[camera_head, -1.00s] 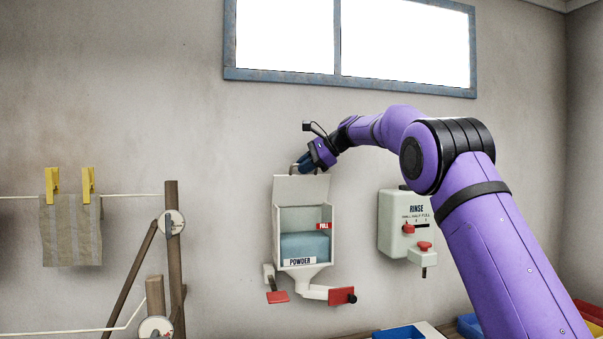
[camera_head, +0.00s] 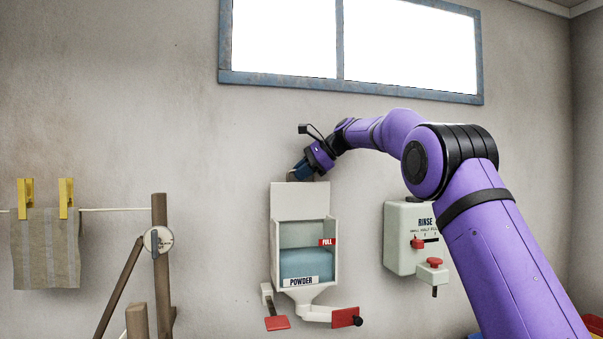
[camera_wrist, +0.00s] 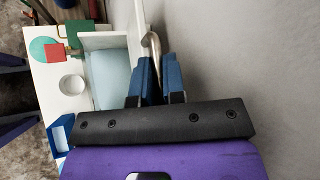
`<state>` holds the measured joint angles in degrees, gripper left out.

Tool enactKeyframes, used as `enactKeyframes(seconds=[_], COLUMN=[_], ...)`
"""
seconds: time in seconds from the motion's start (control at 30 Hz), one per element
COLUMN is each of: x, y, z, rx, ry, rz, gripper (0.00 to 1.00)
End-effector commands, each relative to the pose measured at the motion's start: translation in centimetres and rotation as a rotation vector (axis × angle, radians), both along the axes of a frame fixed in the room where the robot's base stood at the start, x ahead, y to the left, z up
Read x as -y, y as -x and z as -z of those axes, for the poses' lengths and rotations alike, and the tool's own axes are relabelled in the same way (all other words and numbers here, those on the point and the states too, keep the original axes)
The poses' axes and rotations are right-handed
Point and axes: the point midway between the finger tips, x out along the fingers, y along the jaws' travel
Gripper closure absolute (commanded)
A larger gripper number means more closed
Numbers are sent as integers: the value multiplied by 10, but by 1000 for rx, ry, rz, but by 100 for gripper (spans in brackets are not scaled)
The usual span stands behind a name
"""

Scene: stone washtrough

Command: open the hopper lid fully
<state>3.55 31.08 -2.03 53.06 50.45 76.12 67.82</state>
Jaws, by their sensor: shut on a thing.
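The powder hopper (camera_head: 334,255) is a pale box on the wall, with blue powder (camera_head: 305,265) behind its front opening. Its lid (camera_head: 300,203) is swung up and stands about upright above the box. My gripper (camera_head: 297,174) is at the lid's top edge. In the wrist view my gripper's blue fingers (camera_wrist: 159,60) are shut on the lid's curved handle (camera_wrist: 152,42), close to the wall. The white lid (camera_wrist: 136,30) and the blue powder (camera_wrist: 108,75) show to the left of the fingers. The handle's grasped part is mostly hidden between the fingers.
A rinse dispenser (camera_head: 400,252) hangs on the wall right of the hopper. A clothesline post (camera_head: 160,285) and a hanging cloth (camera_head: 45,250) are at the left.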

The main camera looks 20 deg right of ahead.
Motion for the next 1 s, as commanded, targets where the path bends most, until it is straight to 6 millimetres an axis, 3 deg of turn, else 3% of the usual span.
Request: enactKeyframes(seconds=[0.17, 0.2, 0.3, 0.67, 1.0], x=[0, 0, 0, 6, 48], y=[0, 0, 0, 2, 25], z=[0, 0, 0, -2, -41], rx=[1, 1, 0, -4, 4], ry=[-1, -1, -1, 0, -1], rz=[0, 0, -1, 1, 3], gripper=[100, 83, 64, 64, 64])
